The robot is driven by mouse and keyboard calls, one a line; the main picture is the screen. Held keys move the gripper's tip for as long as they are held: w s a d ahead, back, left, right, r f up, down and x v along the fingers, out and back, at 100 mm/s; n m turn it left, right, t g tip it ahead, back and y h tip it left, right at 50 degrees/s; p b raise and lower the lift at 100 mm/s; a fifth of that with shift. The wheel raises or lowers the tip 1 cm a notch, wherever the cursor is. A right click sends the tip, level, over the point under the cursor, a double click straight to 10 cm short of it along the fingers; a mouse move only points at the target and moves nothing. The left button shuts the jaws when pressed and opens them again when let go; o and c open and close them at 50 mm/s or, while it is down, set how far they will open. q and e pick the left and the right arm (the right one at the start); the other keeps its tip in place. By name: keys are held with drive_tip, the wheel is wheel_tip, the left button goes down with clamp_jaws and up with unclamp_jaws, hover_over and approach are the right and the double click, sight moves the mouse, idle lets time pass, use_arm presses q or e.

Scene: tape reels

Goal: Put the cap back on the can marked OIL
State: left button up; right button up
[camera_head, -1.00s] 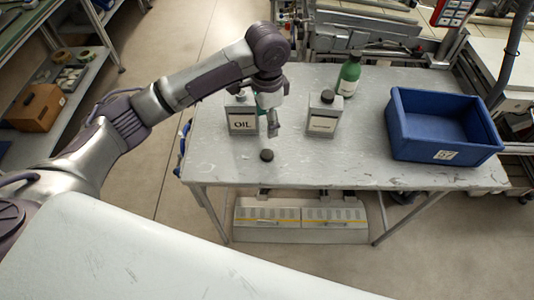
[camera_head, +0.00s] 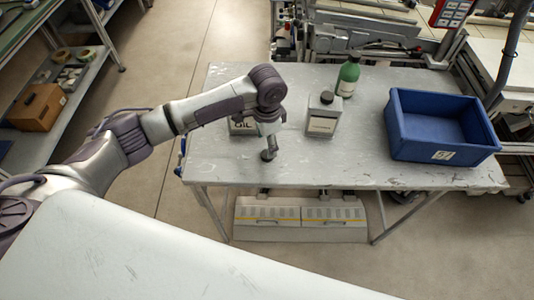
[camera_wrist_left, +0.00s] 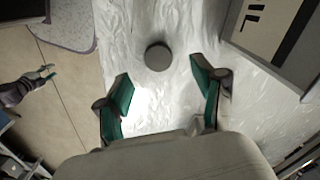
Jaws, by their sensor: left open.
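The can marked OIL (camera_head: 243,128) stands on the grey table, mostly hidden behind my left arm in the head view. Part of it shows at the upper right of the left wrist view (camera_wrist_left: 275,25). The dark round cap (camera_wrist_left: 158,57) lies on the table in front of the can, and in the head view the gripper covers most of it. My left gripper (camera_wrist_left: 165,88) points down above the table, open and empty. Its green-padded fingers are to either side of the cap's line, with the cap a little beyond the fingertips.
A second grey can (camera_head: 323,118) with a dark cap and a green bottle (camera_head: 348,77) stand right of the OIL can. A blue bin (camera_head: 400,143) is at the table's right. The table's front middle (camera_head: 340,165) is clear.

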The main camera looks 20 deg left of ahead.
use_arm(q)
wheel_tip(320, 180, down, 5)
drive_tip(key=shift+s+r+p, duration=0.1)
drive_tip(key=shift+s+p, duration=0.05)
drive_tip(key=shift+p, duration=0.4)
drive_tip(key=c, duration=0.8)
